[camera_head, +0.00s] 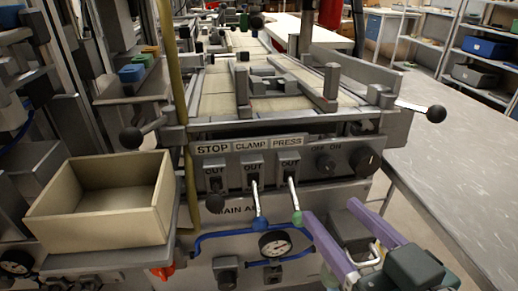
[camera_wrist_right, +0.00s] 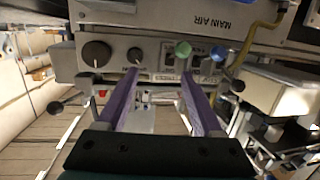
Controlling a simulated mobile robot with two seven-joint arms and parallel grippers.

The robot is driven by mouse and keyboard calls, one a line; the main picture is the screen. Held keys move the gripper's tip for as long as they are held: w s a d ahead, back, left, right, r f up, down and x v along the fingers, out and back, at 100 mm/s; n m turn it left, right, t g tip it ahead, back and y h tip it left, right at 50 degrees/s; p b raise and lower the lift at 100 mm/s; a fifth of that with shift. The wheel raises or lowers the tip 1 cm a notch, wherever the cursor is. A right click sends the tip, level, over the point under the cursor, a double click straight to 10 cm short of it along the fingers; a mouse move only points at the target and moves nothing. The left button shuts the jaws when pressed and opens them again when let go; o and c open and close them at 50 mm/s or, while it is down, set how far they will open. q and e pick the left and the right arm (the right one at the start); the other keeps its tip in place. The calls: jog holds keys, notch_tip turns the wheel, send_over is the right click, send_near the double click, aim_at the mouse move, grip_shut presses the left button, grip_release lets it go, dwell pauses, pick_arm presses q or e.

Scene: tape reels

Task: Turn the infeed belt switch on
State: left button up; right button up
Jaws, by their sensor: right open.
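The control panel (camera_head: 300,170) on the machine's front carries a small dark knob (camera_head: 325,163) under OFF and ON labels. No label naming the infeed belt can be read. The knob also shows in the right wrist view (camera_wrist_right: 135,56), just beyond the tip of one finger. My right gripper (camera_head: 331,212) has purple fingers, spread apart and empty, below the panel's right half. In the right wrist view its fingertips (camera_wrist_right: 160,75) point at the panel, between the knob and the green-ball lever. My left gripper is not in view.
A larger dark knob (camera_head: 367,160) sits right of the small one. Levers with a blue ball (camera_head: 260,223) and a green ball (camera_head: 298,218) hang from the panel. A gauge (camera_head: 274,244) is below. A beige bin (camera_head: 100,200) stands left; a grey table (camera_head: 460,150) right.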

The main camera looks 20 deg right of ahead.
aim_at(329, 172)
jog(key=w+d+h, duration=0.1)
jog(key=w, duration=0.1)
jog(key=w+d+m+t+h+b, duration=0.1)
jog(key=w+d, duration=0.1)
jog(key=w, duration=0.1)
jog(key=w+d+f+h+b, duration=0.1)
jog(key=w+d, duration=0.1)
jog(key=w, duration=0.1)
jog(key=shift+w+f, duration=0.1)
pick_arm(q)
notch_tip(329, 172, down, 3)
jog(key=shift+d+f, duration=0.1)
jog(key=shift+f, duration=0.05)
pick_arm(e)
jog(key=shift+c, duration=0.2)
grip_shut()
